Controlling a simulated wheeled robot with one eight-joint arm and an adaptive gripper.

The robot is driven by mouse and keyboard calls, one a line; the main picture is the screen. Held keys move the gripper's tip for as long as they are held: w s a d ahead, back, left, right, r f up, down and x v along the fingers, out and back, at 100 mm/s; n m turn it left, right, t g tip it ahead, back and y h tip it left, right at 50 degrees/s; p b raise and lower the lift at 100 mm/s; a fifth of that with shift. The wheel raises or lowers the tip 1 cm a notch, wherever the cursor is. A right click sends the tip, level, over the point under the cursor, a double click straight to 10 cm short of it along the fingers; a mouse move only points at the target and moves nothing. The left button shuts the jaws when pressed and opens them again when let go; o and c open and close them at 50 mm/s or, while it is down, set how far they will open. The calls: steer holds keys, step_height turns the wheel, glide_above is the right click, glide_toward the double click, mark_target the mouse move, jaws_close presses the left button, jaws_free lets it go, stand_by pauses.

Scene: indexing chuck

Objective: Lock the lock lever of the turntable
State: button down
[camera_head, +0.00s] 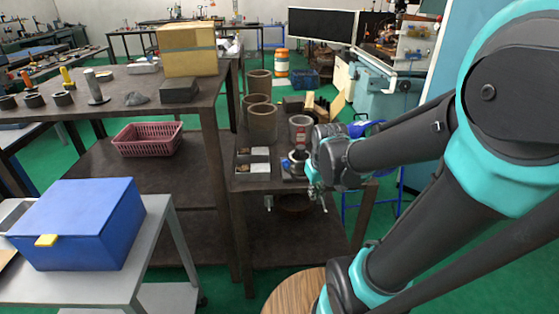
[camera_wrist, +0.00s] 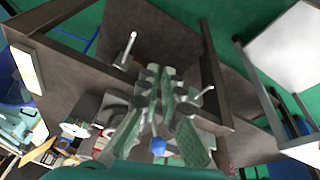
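The turntable (camera_head: 296,160) is a small grey metal unit near the front right corner of the dark bench, with a red-and-grey cylinder (camera_head: 300,131) above it. My gripper (camera_head: 316,188) is low at its right front side, by the bench edge. In the wrist view, my gripper's fingers (camera_wrist: 160,82) come close together at their tips. A blue ball on a thin pale rod (camera_wrist: 158,146) shows between the fingers; it looks like the lock lever, but I cannot tell whether they touch it. The fingers hide much of the turntable.
Brown cylinders (camera_head: 262,122) and a divided tray (camera_head: 253,168) stand on the same bench (camera_head: 252,183). A metal handle (camera_wrist: 127,47) sticks out below the bench edge. A blue box (camera_head: 80,225) sits on a grey cart to the left.

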steer(key=w+a+r+n+g, duration=0.1)
steer(key=w+a+r+n, duration=0.3)
steer(key=w+a, duration=0.3)
steer(key=w+a+r+n, duration=0.5)
steer(key=w+a+r, duration=0.1)
steer(key=w, duration=0.3)
steer(key=shift+w+a+r+n+g, duration=0.2)
steer(key=shift+a+r+n+g, duration=0.15)
steer(key=shift+a, duration=0.3)
steer(key=shift+f, duration=0.1)
steer(key=f, duration=0.3)
steer(key=w+f, duration=0.1)
steer(key=f, duration=0.5)
steer(key=shift+w+d, duration=0.25)
steer(key=shift+s+d+r, duration=0.15)
steer(key=shift+s+d, duration=0.3)
steer(key=shift+d, duration=0.4)
steer(key=shift+s+d+r, duration=0.1)
steer(key=shift+s+d, duration=0.35)
steer(key=shift+d, duration=0.4)
